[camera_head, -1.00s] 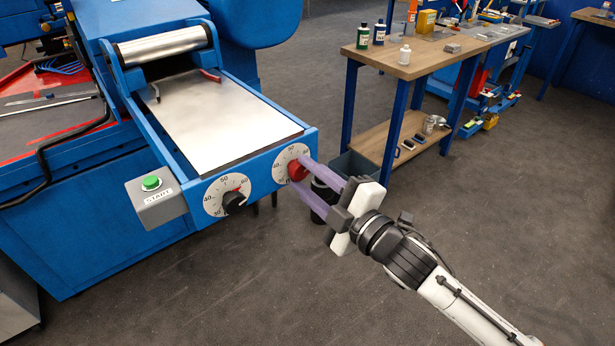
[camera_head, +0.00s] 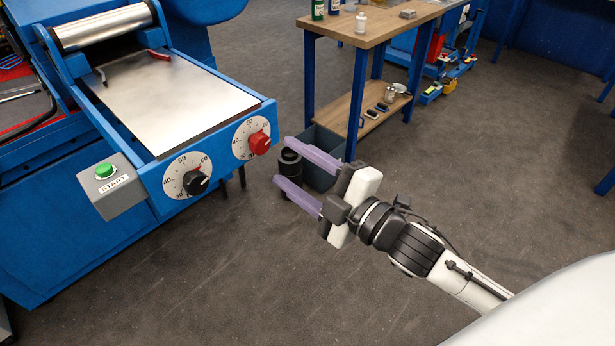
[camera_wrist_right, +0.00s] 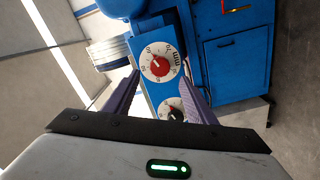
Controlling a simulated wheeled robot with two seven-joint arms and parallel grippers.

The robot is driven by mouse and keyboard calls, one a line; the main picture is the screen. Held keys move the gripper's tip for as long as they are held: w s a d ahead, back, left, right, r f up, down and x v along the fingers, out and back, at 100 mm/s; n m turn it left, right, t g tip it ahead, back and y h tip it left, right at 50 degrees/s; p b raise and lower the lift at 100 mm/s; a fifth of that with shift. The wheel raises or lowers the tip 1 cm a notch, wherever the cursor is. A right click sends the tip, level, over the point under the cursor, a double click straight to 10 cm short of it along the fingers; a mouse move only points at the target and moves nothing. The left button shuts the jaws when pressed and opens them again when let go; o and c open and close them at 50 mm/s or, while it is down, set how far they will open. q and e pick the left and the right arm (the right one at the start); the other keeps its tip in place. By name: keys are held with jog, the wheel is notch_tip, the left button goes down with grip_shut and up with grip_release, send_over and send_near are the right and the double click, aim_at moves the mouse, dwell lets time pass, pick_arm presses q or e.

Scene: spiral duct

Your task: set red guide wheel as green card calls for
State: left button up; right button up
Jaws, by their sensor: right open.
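The red guide wheel (camera_head: 258,144) is a red knob on a white numbered dial on the blue front panel of the machine, right of a black knob (camera_head: 196,183) on a similar dial. My right gripper (camera_head: 282,161) is open and empty, a short way right of the red wheel and apart from it. In the right wrist view the red wheel (camera_wrist_right: 159,66) shows between the open fingers; its exact setting is too small to read. No green card can be made out. My left gripper is not in view.
A grey box with a green START button (camera_head: 105,171) sits left of the dials. A metal plate (camera_head: 165,95) lies behind the panel. A wooden workbench (camera_head: 385,28) with bottles stands at the back right, a dark bin (camera_head: 322,160) beside it. The floor in front is clear.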

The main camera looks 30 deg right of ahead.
jog(key=shift+v, duration=2)
jog(key=s+a+f+m+g+h, duration=0.1)
jog(key=s+f+m+g, duration=0.2)
jog(key=f, duration=0.8)
jog(key=s+a+f+m+g+h, duration=0.1)
jog(key=s+f+m+g, duration=0.1)
jog(key=s+f+m, duration=0.5)
jog(key=s+a+f+m+g+h, duration=0.1)
jog(key=s+f+m+g, duration=0.2)
jog(key=f, duration=1.2)
jog(key=s+m, duration=0.2)
jog(key=shift+s+f+g+h, duration=0.3)
jog(key=shift+s+f+h, duration=0.05)
jog(key=shift+s+h, duration=0.05)
